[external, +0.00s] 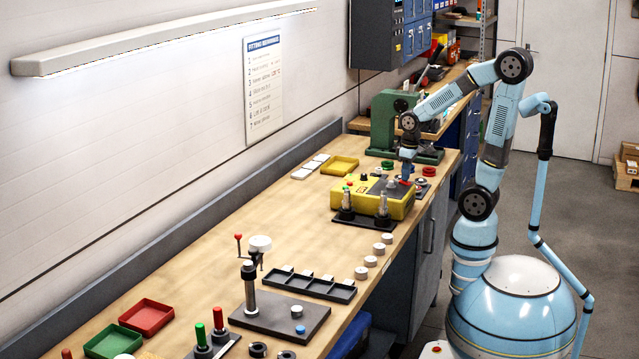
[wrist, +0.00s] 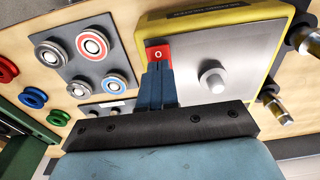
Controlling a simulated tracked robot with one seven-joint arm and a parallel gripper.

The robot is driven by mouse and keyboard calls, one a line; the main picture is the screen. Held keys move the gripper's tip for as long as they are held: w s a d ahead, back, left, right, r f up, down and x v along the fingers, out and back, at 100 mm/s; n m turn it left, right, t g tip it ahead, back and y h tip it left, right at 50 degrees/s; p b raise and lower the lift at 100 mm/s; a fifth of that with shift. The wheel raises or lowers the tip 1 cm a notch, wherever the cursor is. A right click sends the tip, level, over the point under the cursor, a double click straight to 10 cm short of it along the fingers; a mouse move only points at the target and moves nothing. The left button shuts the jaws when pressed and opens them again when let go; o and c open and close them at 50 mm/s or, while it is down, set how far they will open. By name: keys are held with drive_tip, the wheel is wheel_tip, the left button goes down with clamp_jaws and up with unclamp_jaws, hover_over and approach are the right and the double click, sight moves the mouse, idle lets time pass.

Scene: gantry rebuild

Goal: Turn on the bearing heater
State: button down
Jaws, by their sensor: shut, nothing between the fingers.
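The bearing heater is a yellow box (external: 401,207) with a dark grey top, standing on the workbench beyond the middle of the bench in the external view. The wrist view shows its yellow rim (wrist: 235,14), its grey top plate and a pale round knob or post (wrist: 213,78). A red rocker switch (wrist: 158,52) marked "O" sits by the plate's left edge. My gripper (wrist: 158,68) is shut and empty, its fingertips right at the near edge of the switch; I cannot tell whether they touch.
A grey plate (wrist: 82,66) with several bearings lies left of the heater, with red rings (wrist: 6,70) beside it. Metal posts (wrist: 275,106) stand on the right. A green press (external: 388,120) stands behind.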

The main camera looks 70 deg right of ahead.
wheel_tip(320, 180, up, 14)
drive_tip(key=s, duration=0.2)
drive_tip(key=shift+f, duration=0.2)
idle(0.3)
drive_tip(key=shift+w+t, duration=0.4)
drive_tip(key=shift+w, duration=0.3)
drive_tip(key=shift+f, duration=0.1)
approach(410, 183)
drive_tip(key=w+f, duration=0.1)
drive_tip(key=f, duration=0.1)
drive_tip(key=w+f, duration=0.3)
drive_tip(key=f, duration=0.1)
drive_tip(key=shift+w+a+f, duration=0.2)
drive_tip(key=shift+w, duration=0.05)
